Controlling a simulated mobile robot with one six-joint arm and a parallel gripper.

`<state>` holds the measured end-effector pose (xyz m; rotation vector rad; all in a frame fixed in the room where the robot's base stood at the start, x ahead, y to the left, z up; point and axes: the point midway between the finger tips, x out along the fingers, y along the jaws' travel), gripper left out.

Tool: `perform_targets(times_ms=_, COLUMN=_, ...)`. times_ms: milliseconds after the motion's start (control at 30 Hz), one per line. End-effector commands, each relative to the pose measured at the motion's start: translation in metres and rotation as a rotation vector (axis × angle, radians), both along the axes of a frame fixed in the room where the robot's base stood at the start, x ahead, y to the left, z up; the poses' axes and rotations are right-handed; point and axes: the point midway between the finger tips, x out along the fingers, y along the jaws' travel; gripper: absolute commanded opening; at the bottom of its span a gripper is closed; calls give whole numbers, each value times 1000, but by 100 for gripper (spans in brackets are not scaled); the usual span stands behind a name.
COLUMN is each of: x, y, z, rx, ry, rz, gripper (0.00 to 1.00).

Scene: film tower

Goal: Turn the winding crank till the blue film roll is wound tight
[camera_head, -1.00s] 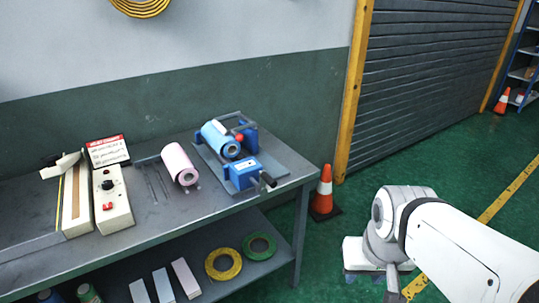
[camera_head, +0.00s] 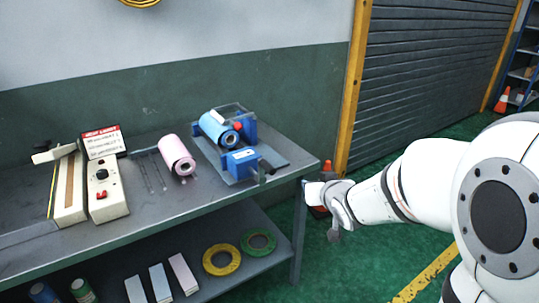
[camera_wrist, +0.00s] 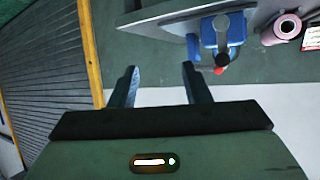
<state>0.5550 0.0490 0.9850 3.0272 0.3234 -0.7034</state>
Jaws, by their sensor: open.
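The blue film roll (camera_head: 219,128) sits on a winding machine (camera_head: 240,162) with blue blocks and a grey plate, at the bench's right end. A red knob (camera_head: 238,126) is beside the roll. The crank handle (camera_head: 263,179) is a small dark shape at the machine's front right, hard to make out. In the wrist view, part of the blue machine (camera_wrist: 236,28) and the red knob (camera_wrist: 222,59) show upside down. My gripper (camera_wrist: 158,78) is open and empty, its two dark fingers apart. It is off the bench's right edge, apart from the crank.
A pink roll (camera_head: 176,155) lies left of the machine. A heat sealer (camera_head: 104,185) with a sign stands farther left. Yellow tape (camera_head: 222,259) and green tape (camera_head: 258,242) lie on the lower shelf. An orange cone (camera_head: 325,170) stands behind my wrist, near the bench corner.

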Motion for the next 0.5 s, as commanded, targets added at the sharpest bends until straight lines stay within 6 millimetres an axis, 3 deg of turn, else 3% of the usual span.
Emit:
perform_targets(times_ms=33, x=12, y=14, z=-12, rx=38, ry=-57, rz=44, gripper=43)
perform_targets(times_ms=200, x=32, y=56, z=-17, rx=184, ry=-231, rz=197, gripper=43)
perform_targets(times_ms=500, x=36, y=88, z=-16, rx=329, ry=-348, rz=329, gripper=43)
